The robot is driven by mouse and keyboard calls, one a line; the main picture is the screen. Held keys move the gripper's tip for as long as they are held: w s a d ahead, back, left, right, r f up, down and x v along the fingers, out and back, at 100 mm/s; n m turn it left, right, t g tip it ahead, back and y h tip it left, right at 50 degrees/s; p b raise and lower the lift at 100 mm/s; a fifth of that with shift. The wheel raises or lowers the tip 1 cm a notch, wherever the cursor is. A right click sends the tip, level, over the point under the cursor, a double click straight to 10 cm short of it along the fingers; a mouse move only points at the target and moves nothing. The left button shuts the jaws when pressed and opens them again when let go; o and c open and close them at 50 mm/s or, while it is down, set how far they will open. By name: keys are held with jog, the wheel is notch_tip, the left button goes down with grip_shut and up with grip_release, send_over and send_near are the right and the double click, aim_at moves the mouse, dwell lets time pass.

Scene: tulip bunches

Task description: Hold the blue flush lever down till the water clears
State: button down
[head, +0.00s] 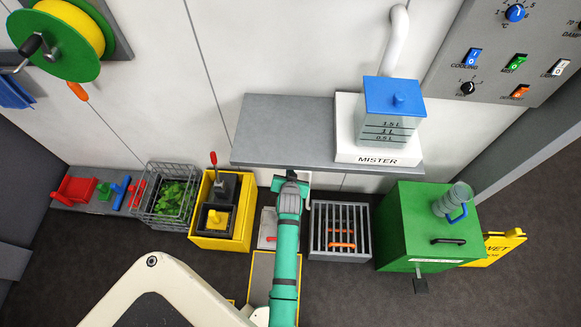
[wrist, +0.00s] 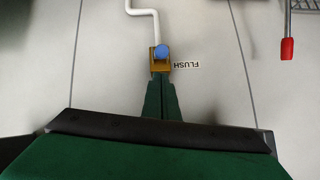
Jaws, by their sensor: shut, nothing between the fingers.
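The flush valve shows in the wrist view as a small brass block (wrist: 160,66) on the wall, below a bent white pipe. The blue lever (wrist: 162,51) sits on it and shows as a rounded blue end. A FLUSH label (wrist: 186,65), upside down here, is beside it. My gripper (wrist: 160,76) is shut and empty, its fingertips at the block's near edge. I cannot tell whether they touch it or the lever. In the head view my gripper (head: 291,179) is below the grey shelf's front edge, and the lever is hidden. The mister tank (head: 386,128) stands on the shelf under a blue lid.
The grey shelf (head: 285,130) overhangs my gripper. Below stand a yellow bin (head: 208,244), a wire basket (head: 163,221) with greens, a grey slatted crate (head: 318,255) and a green box (head: 400,230). In the wrist view a red-tipped rod (wrist: 287,49) is at upper right.

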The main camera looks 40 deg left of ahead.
jog(key=shift+x, duration=3.05)
jog(key=shift+s+f, duration=0.1)
jog(key=shift+s, duration=0.05)
